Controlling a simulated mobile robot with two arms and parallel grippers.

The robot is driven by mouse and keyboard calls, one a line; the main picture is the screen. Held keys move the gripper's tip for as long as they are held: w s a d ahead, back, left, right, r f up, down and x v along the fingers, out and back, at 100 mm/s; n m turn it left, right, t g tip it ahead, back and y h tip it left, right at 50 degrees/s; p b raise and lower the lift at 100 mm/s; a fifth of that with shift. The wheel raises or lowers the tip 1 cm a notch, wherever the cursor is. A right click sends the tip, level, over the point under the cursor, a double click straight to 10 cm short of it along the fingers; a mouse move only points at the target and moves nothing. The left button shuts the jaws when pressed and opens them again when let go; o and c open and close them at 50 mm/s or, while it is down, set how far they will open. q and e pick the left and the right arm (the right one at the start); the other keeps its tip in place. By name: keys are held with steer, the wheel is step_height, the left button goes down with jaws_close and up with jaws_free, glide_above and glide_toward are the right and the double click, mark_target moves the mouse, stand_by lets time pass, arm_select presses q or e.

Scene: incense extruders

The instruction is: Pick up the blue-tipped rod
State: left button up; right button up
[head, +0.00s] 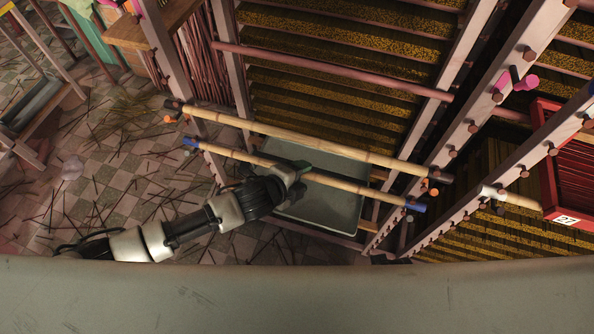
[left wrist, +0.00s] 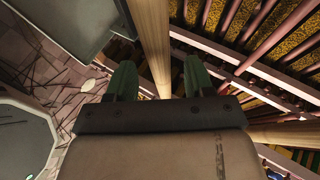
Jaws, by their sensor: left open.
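The blue-tipped rod (head: 345,184) is a long tan bamboo pole with a blue band at each end. It lies slanted across the rack, left end higher in the head view. My left gripper (head: 294,172) is at the rod's middle and covers a short part of it. In the left wrist view, a tan rod (left wrist: 152,42) runs between the two green fingers of my left gripper (left wrist: 159,80), which stand apart on either side. Its blue ends are out of that view. Contact with the fingers cannot be told. My right gripper is not in view.
A dark-tipped bamboo rod (head: 310,140) lies close above it in the head view. A grey-green tray (head: 330,212) is below. Metal rack posts (head: 450,85) with bolts stand on the right. A red crate (head: 575,165) is at far right. Thin sticks litter the tiled floor.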

arm_select(q)
jaws_close()
stand_by(0.5)
